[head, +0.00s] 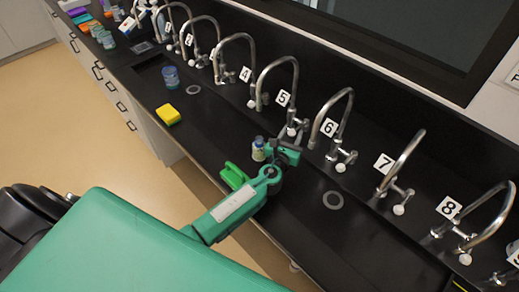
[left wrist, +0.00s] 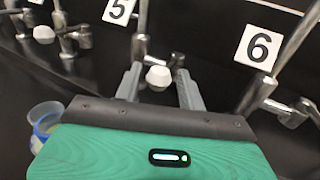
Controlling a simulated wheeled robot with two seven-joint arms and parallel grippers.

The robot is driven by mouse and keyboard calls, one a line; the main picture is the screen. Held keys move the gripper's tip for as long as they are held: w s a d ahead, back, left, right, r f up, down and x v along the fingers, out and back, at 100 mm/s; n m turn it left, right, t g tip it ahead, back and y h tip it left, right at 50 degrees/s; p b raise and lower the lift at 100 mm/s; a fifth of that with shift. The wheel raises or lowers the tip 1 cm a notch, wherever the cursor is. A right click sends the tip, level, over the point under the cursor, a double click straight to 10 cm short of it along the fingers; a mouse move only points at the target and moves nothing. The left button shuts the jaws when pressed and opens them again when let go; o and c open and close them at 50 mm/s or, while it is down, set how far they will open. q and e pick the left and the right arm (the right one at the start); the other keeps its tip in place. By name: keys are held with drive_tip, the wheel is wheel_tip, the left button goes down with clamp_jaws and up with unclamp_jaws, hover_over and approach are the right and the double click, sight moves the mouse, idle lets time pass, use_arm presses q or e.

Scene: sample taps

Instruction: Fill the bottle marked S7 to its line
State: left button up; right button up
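A small bottle (head: 258,150) with a pale label and blue upper part stands on the black bench, just left of my left gripper; its marking is too small to read. It also shows in the left wrist view (left wrist: 45,118), at the left edge, partly hidden by my gripper's body. My left gripper (head: 288,150) is open by the tap marked 5. In the left wrist view its fingers (left wrist: 159,72) stand apart, with the white knob (left wrist: 158,78) of that tap showing between them. I cannot tell whether they touch it. My right gripper is not in view.
Numbered taps line the back, including tap 6 (head: 340,150), tap 7 (head: 395,185) and tap 8 (head: 460,232). A green object (head: 234,175), yellow sponge (head: 168,114) and blue container (head: 170,77) stand leftward. The bench around the drain (head: 333,200) is clear.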

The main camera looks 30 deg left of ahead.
use_arm(q)
drive_tip(key=s, duration=0.6)
drive_tip(key=shift+s+p, duration=0.35)
drive_tip(key=shift+p, duration=0.1)
drive_tip(key=shift+d, duration=0.15)
